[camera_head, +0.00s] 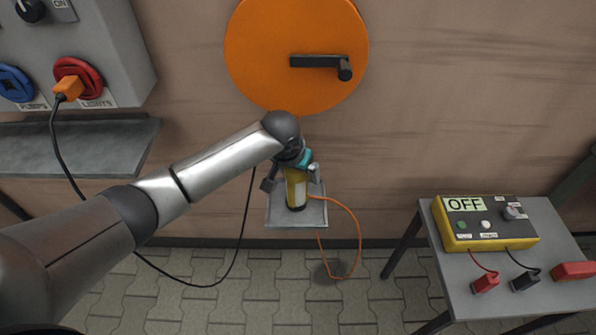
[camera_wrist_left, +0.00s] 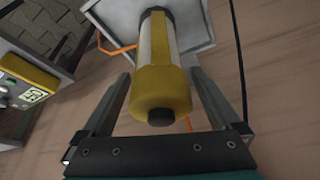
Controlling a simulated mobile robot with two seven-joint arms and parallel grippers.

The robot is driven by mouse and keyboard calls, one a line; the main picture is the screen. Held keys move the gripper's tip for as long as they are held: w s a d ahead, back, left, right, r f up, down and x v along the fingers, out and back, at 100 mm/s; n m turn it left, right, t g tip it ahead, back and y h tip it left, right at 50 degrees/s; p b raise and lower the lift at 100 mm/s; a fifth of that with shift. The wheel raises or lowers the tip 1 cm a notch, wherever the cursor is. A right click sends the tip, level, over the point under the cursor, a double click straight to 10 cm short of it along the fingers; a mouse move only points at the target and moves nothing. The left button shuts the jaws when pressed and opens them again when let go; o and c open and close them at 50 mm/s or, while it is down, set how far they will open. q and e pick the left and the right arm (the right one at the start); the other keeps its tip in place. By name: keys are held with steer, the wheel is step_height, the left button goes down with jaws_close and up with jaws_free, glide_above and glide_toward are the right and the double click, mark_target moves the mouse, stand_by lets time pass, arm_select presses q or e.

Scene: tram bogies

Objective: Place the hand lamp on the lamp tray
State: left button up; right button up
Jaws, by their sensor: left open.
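The hand lamp (camera_head: 297,190) is a yellow cylinder with a pale band, and it stands upright on the small grey lamp tray (camera_head: 280,217) at the wall. My left gripper (camera_head: 291,178) is above the tray at the lamp's upper part, its jaws open with one finger on each side. In the left wrist view the lamp (camera_wrist_left: 162,85) lies between the two spread fingers, with gaps on both sides. The tray (camera_wrist_left: 196,30) shows behind it. My right gripper is in neither view.
An orange cable (camera_head: 357,235) loops from the lamp below the tray. An orange reel with a black crank (camera_head: 315,61) is on the wall above. A grey table (camera_head: 470,290) at right bears a yellow box reading OFF (camera_head: 485,223). A black cable (camera_head: 236,262) hangs at left.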

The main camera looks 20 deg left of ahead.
arm_select(q)
steer(key=shift+r, duration=0.15)
steer(key=p+v, duration=0.4)
steer(key=v, duration=0.8)
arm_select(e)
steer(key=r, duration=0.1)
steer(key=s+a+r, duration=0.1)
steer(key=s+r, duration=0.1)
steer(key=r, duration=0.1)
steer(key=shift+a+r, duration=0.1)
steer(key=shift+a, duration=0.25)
arm_select(q)
steer(key=shift+w+r, duration=0.1)
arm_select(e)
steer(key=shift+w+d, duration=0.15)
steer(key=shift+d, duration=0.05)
